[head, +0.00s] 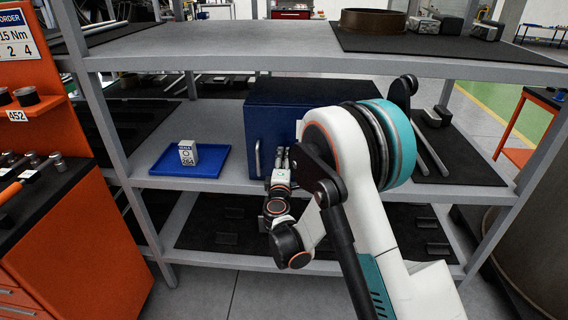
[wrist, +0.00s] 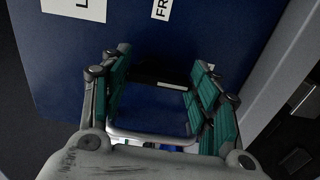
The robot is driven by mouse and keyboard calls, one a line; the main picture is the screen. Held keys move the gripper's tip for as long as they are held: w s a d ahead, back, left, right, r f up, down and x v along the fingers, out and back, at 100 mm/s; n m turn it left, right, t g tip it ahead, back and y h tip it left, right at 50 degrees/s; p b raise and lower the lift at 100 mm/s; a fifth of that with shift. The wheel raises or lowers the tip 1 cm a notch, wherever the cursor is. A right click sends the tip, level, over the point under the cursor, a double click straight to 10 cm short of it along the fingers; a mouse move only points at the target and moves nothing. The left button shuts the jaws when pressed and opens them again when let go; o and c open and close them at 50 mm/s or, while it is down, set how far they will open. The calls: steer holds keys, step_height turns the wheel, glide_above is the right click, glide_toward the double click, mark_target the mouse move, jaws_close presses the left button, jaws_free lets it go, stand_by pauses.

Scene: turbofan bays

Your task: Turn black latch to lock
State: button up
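A blue box (head: 290,108) stands on the middle shelf, with a silver bar handle (head: 257,158) on the left of its front. My gripper (head: 280,158) is in front of the box, right of the handle. The wrist view shows the gripper (wrist: 160,62) open, with teal pads apart and facing the blue front (wrist: 70,60). A black latch (wrist: 158,78) shows as a dark shape between the fingers, beside a small white label. Its exact angle and any finger contact are hard to tell. In the head view my arm hides the latch and much of the box's right side.
A blue tray (head: 160,170) with a small white box (head: 188,152) lies left of the blue box. The upper shelf (head: 240,45) overhangs the work space. Metal rods (head: 430,152) lie on the right, and an orange cabinet (head: 60,240) stands at the left.

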steer(key=o, duration=0.4)
steer(key=s, duration=0.7)
steer(key=shift+s+a, duration=0.1)
steer(key=shift+s, duration=0.1)
